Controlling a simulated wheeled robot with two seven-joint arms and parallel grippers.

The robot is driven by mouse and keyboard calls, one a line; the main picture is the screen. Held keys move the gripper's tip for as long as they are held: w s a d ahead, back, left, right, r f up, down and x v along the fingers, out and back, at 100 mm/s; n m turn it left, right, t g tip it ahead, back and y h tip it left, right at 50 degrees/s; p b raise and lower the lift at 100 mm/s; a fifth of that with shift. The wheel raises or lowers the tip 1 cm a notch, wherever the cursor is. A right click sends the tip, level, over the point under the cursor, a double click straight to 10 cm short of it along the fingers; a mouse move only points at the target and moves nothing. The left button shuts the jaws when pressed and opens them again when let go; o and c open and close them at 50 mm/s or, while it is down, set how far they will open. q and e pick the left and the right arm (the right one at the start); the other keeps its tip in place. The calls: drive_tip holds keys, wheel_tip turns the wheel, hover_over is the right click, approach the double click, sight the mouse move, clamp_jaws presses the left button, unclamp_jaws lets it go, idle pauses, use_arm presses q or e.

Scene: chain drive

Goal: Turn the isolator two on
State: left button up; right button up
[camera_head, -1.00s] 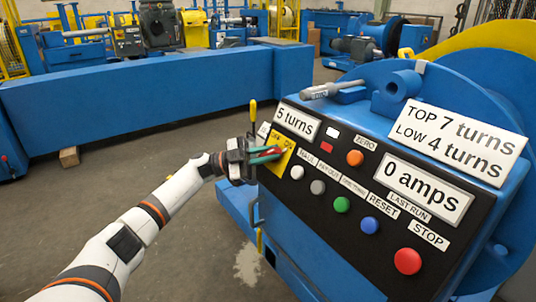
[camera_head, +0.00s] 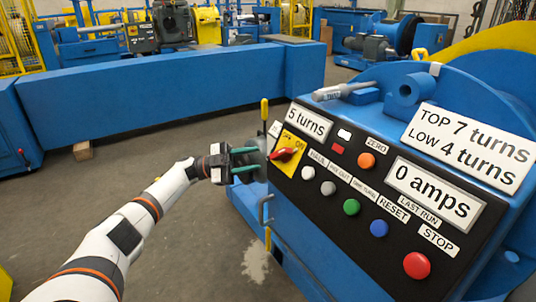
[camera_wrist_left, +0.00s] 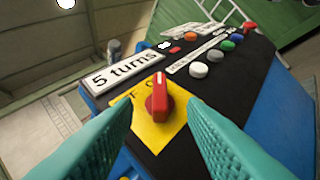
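A red rotary switch knob (camera_head: 285,154) sits on a yellow plate (camera_head: 291,143) marked OFF and ON, at the left end of the black control panel. In the left wrist view the knob (camera_wrist_left: 159,98) stands upright in the picture on its yellow plate (camera_wrist_left: 146,130), partly covering the lettering. I cannot tell for sure which mark it points at. My left gripper (camera_head: 257,159) is open and empty, just left of the knob. In the left wrist view its teal fingers (camera_wrist_left: 165,118) are spread on both sides of the knob, apart from it. My right gripper is not in view.
The black panel (camera_head: 330,232) carries several push buttons, including a red stop button (camera_head: 417,265), and a "5 turns" display (camera_head: 309,122). A yellow-handled lever (camera_head: 264,110) stands behind my left gripper. Open floor (camera_head: 170,150) lies to the left, before a long blue beam (camera_head: 170,92).

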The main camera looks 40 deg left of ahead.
use_arm(q)
drive_tip(key=v, duration=0.3)
drive_tip(key=shift+s+a, duration=0.1)
drive_tip(key=shift+a, duration=0.2)
idle(0.3)
